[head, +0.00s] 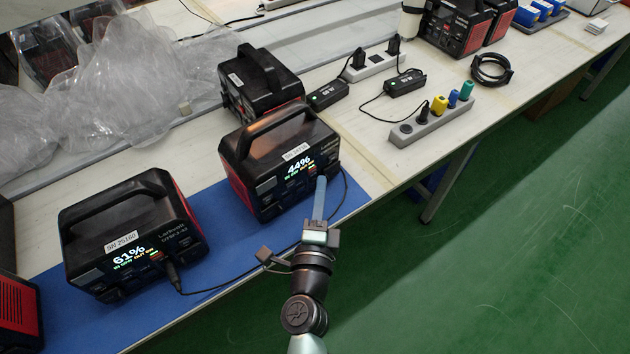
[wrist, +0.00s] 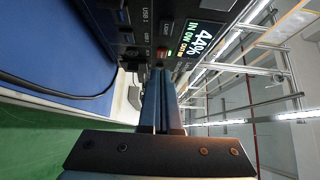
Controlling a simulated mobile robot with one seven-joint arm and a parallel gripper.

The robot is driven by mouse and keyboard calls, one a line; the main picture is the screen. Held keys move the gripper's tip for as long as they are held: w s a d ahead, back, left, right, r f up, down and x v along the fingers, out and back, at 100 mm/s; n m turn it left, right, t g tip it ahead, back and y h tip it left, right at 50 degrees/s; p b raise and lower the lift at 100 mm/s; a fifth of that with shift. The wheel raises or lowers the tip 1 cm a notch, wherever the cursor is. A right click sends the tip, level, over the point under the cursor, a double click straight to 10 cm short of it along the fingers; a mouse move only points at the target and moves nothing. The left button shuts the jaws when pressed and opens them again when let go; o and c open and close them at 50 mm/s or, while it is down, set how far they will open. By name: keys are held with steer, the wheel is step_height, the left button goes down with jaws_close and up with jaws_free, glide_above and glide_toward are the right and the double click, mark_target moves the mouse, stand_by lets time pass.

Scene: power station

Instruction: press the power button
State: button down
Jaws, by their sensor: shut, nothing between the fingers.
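The power station (head: 262,172) with a lit 44% display stands on the blue mat (head: 75,325) in the head view. It is black with red sides and a top handle. My gripper (head: 321,188) is shut and empty, its blue-grey fingers pointing at the lower right of that front panel. In the wrist view the shut fingertips (wrist: 160,80) are close to the panel (wrist: 150,30), just below small buttons and a green light (wrist: 168,52). I cannot tell whether the tips touch the panel. The power button cannot be clearly picked out; the fingers may cover it.
A second power station (head: 130,235) showing 61% stands to the left, with a cable (head: 215,288) running from its front. Another unit (head: 258,85) stands behind. A power strip (head: 432,122), adapters and plastic bags lie on the table. Green floor (head: 500,250) is free at right.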

mark_target(309, 173)
steer(key=shift+w+a, duration=0.55)
steer(key=shift+w, duration=0.1)
steer(key=shift+w+a+r+p, duration=0.15)
steer(key=shift+w+a+p, duration=0.15)
steer(key=shift+w+a, duration=0.2)
steer(key=shift+a, duration=0.1)
